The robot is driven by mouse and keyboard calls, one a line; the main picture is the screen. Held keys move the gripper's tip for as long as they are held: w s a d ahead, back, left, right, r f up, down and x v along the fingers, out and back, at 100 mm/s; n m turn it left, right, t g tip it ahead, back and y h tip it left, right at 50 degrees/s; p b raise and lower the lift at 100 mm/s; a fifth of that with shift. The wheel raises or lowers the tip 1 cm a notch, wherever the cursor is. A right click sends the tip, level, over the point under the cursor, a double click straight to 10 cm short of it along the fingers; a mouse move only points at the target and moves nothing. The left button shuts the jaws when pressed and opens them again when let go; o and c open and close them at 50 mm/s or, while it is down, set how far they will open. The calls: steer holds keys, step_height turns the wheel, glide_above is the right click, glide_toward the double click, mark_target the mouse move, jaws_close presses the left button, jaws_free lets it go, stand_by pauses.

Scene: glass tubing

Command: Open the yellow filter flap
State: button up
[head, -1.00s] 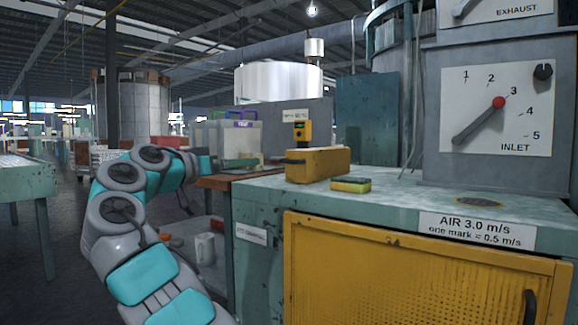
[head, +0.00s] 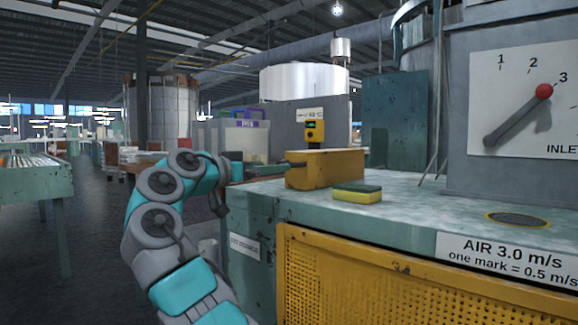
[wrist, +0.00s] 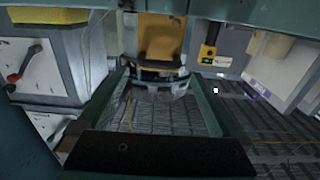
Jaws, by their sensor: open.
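The yellow filter flap (head: 400,283) is a perforated yellow panel on the front of the green cabinet (head: 250,207). It looks shut, and its right and lower parts are outside the head view; no handle shows now. My gripper (head: 270,170) reaches past the cabinet's left end, beside a yellow box (head: 335,168) on the cabinet top and well above the flap. In the wrist view, my gripper (wrist: 158,77) has its two green fingers spread wide with nothing between them. A yellow block with a dark part (wrist: 160,38) shows beyond the fingertips, apparently that box.
A yellow-green sponge (head: 357,194) lies on the cabinet top beside a round vent (head: 517,219). A dial panel (head: 530,95) stands at the right. A small yellow meter (head: 315,128) stands behind the box. Open floor (head: 100,240) lies to the left, by a green table (head: 35,195).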

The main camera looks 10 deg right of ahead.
steer(key=x, duration=0.6)
steer(key=shift+w+d, duration=0.1)
steer(key=shift+d, duration=0.1)
steer(key=shift+c, duration=0.2)
jaws_close()
stand_by(0.4)
